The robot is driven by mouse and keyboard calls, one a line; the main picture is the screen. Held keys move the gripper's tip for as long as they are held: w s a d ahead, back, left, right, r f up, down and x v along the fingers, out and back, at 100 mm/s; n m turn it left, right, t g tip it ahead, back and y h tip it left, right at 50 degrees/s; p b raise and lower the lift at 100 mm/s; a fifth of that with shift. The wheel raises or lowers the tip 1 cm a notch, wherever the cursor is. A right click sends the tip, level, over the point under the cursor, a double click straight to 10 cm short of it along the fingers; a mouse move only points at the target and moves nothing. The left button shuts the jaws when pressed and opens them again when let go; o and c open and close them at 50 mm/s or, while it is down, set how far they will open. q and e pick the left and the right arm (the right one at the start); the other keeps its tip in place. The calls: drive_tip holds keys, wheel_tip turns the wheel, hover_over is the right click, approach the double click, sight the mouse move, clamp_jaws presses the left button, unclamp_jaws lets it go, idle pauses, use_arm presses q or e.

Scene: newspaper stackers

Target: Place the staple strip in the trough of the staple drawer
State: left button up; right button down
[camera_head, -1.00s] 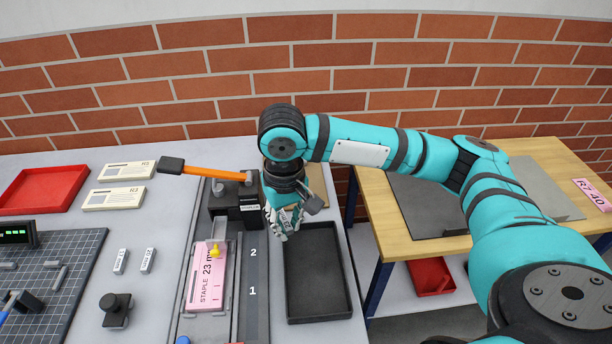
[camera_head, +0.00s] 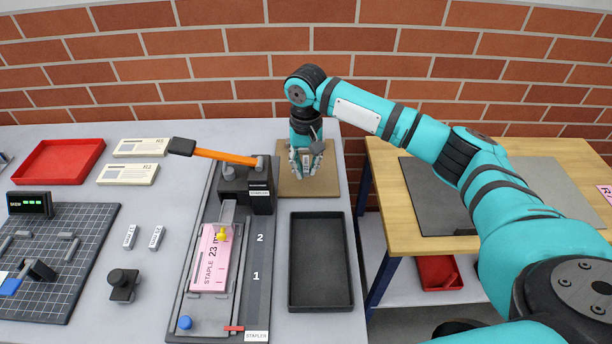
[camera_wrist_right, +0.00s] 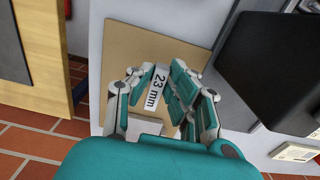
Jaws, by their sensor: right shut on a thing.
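My right gripper (camera_head: 309,172) is over the brown board at the back of the table. In the right wrist view its fingers (camera_wrist_right: 160,88) are shut on a small pale piece labelled "23 mm" (camera_wrist_right: 154,88), which looks like the staple strip. A light block (camera_wrist_right: 145,125) shows below the fingers; I cannot tell whether it touches the strip. The stapler (camera_head: 256,290) lies left of the black tray. My left gripper is not in view.
The brown board (camera_head: 308,188) lies behind the empty black tray (camera_head: 320,262). An orange-handled lever (camera_head: 225,156) sticks out left from the black block behind the stapler. A red tray (camera_head: 58,162), pale cards and a gridded mat (camera_head: 75,270) are on the left. A wooden table stands right, across a gap.

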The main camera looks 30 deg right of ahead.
sight(306, 186)
drive_tip(key=shift+f+p, duration=0.3)
drive_tip(key=shift+f, duration=2)
drive_tip(key=c, duration=1.3)
unclamp_jaws()
drive_tip(key=shift+o, duration=0.2)
